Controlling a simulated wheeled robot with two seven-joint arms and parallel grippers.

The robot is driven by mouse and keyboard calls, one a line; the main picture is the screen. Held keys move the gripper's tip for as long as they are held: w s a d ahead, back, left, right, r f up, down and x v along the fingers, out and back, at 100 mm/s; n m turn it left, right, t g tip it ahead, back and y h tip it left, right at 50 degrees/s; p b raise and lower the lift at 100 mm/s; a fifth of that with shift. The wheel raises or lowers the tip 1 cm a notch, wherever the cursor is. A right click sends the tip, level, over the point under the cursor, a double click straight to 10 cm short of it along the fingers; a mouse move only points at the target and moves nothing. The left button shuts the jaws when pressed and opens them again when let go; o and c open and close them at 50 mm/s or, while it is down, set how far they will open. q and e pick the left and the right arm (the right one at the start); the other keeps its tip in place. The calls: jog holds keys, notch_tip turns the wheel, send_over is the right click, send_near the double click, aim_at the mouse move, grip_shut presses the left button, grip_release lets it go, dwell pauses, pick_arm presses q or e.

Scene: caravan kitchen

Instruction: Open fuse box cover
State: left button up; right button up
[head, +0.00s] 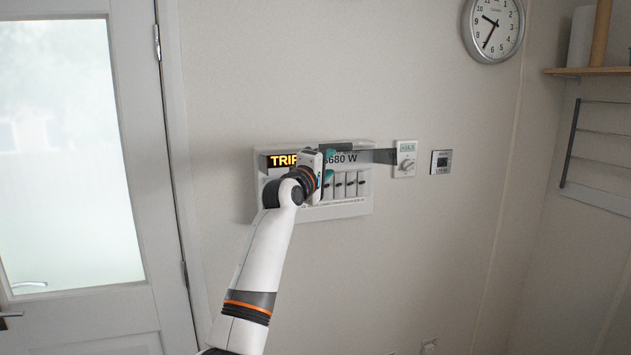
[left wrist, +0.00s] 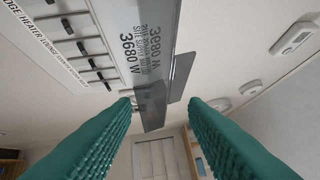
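The white fuse box (head: 345,210) is on the wall in the middle of the head view, with a lit "TRIP" display, "3680 W" lettering and a row of dark switches. Its smoky see-through cover (head: 380,156) shows as a dark strip along the top, reaching past the box's right edge; it seems to stand out from the box. In the left wrist view the cover (left wrist: 155,75) runs down from the top, beside the switches. My left gripper (head: 329,167) is in front of the box, its green fingers (left wrist: 160,103) apart with nothing clearly held. My right gripper is out of view.
A glazed door (head: 140,300) is at left. A clock (head: 493,28), a shelf (head: 590,71) and a rack (head: 600,195) are at right.

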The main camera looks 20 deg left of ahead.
pick_arm(q)
jog(key=s, duration=0.2)
jog(key=s+b, duration=0.1)
jog(key=s, duration=0.1)
jog(key=s+a+b, duration=0.1)
jog(key=s, duration=0.1)
jog(key=shift+f, duration=0.25)
jog(key=shift+d, duration=0.1)
